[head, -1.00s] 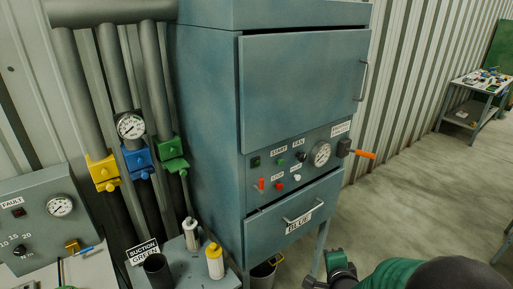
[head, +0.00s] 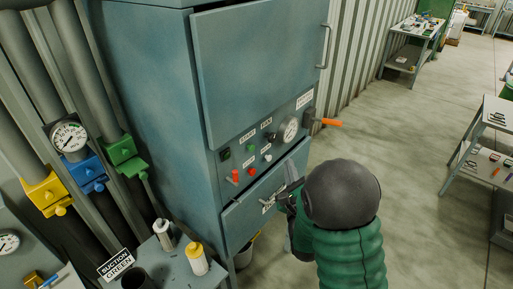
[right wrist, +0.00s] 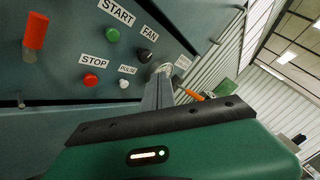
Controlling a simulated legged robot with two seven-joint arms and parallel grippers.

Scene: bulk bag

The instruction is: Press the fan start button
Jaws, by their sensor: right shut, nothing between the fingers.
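The green START button (head: 251,148) sits on the control panel of the blue-grey cabinet, under its START label. It also shows in the right wrist view (right wrist: 112,35), upper left of the fingers. My right gripper (head: 292,184) is in front of the drawer, below and to the right of the button and apart from it. In the right wrist view its fingers (right wrist: 158,92) are together, with nothing between them. My black and green forearm hides part of the gripper in the head view. My left gripper is not in view.
Near the button are the red STOP button (head: 250,171), white PULSE button (head: 267,157), black FAN knob (head: 270,136), red switch (head: 234,176) and gauge (head: 289,130). An orange-handled lever (head: 330,122) sticks out at right. Bottles stand on a low table at lower left.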

